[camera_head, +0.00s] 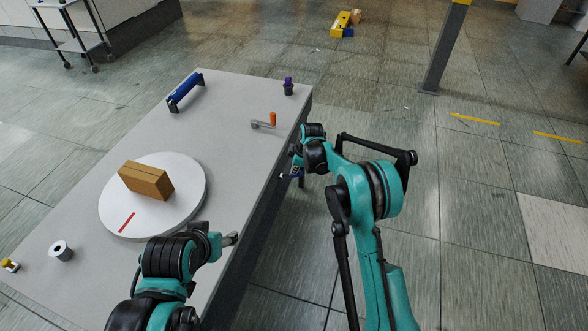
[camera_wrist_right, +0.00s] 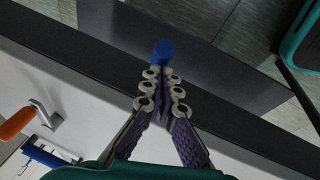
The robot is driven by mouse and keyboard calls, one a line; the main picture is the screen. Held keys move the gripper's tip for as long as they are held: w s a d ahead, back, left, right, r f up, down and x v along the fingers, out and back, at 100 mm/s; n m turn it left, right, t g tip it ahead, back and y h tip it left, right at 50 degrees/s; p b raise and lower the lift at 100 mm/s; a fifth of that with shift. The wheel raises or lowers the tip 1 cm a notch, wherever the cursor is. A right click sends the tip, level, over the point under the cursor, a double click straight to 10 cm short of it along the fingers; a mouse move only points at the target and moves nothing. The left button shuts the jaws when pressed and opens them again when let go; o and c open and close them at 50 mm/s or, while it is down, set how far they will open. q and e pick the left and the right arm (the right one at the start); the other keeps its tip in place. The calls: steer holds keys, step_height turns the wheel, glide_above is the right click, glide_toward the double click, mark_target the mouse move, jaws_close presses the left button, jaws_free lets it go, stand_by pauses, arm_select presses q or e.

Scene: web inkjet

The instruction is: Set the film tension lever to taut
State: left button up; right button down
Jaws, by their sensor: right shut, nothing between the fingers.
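My right gripper (camera_head: 292,174) is beside the table's right edge; in the wrist view it (camera_wrist_right: 162,75) is shut with nothing between its fingers. A blue round knob (camera_wrist_right: 163,52) shows just beyond its fingertips, against the table's dark side; whether they touch I cannot tell. A small grey lever with an upright orange handle (camera_head: 273,119) stands on the tabletop near that edge, left of the right gripper; it also shows in the wrist view (camera_wrist_right: 17,123). No label shows which part is the film tension lever. My left gripper (camera_head: 230,239) is over the near table edge, its fingers unclear.
The grey table (camera_head: 225,105) carries a white turntable (camera_head: 190,200) with a brown box (camera_head: 145,181), a blue-handled bar (camera_head: 185,92), a purple-topped knob (camera_head: 288,87) and a white roll (camera_head: 61,251). A dark post (camera_head: 442,50) stands beyond. The floor at right is free.

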steer(key=shift+s+d+f+b, duration=0.15)
steer(key=shift+d+f+b, duration=0.15)
steer(key=shift+d, duration=0.05)
steer(key=shift+s+d+f+b, duration=0.2)
steer(key=shift+d+f+b, duration=0.45)
steer(key=shift+f, duration=0.15)
step_height(320, 180, down, 8)
steer(key=d+y+b, duration=0.1)
steer(key=b, duration=0.4)
steer(key=shift+s+d+t, duration=0.3)
steer(key=shift+d, duration=0.1)
steer(key=shift+b, duration=0.3)
steer(key=shift+s, duration=0.1)
